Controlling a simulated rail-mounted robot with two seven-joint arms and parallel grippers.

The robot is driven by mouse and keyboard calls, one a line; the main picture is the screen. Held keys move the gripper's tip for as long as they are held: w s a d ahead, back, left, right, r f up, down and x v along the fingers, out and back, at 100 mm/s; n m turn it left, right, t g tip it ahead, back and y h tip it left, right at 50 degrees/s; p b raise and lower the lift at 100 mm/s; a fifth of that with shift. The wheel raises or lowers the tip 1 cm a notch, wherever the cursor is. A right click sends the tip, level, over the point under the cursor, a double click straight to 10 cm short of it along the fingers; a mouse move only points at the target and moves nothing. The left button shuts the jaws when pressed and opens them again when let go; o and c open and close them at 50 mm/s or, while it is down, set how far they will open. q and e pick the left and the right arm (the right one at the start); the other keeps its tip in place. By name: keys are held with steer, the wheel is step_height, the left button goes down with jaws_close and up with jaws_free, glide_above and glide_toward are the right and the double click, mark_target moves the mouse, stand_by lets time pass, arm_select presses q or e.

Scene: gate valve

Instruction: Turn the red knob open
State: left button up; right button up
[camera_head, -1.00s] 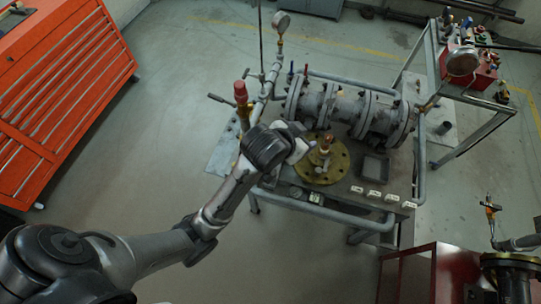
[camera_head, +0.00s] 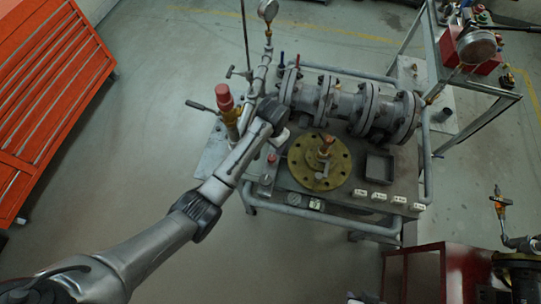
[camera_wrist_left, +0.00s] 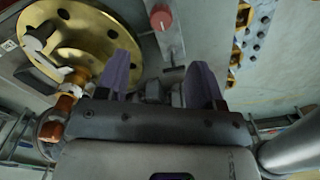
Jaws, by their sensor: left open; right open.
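A small red knob (camera_head: 272,158) sits on a metal block left of the round brass flange (camera_head: 295,165) on the valve bench. In the left wrist view the red knob (camera_wrist_left: 161,18) is at the top middle, with the brass flange (camera_wrist_left: 95,28) to its left. My left gripper (camera_wrist_left: 160,76) has its two purple fingers apart, with nothing between them; the knob shows beyond them, apart from the fingers. In the head view the left wrist largely hides this gripper, just above the knob. Only a small part of my right gripper (camera_head: 356,299) shows at the bottom edge.
A grey flanged pipe (camera_head: 345,105) lies behind the brass flange. A taller red-topped fitting (camera_head: 225,98) stands left of my left wrist. A square tray (camera_head: 375,165) lies to the right. An orange cabinet (camera_head: 45,95) is far left, with open floor between.

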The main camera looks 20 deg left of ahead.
mark_target(272, 157)
arm_select(q)
step_height(272, 157, down, 11)
steer(key=shift+w+f+b, duration=0.1)
steer(key=shift+f+b, duration=0.1)
steer(key=shift+b, duration=0.65)
steer(key=c, duration=0.9)
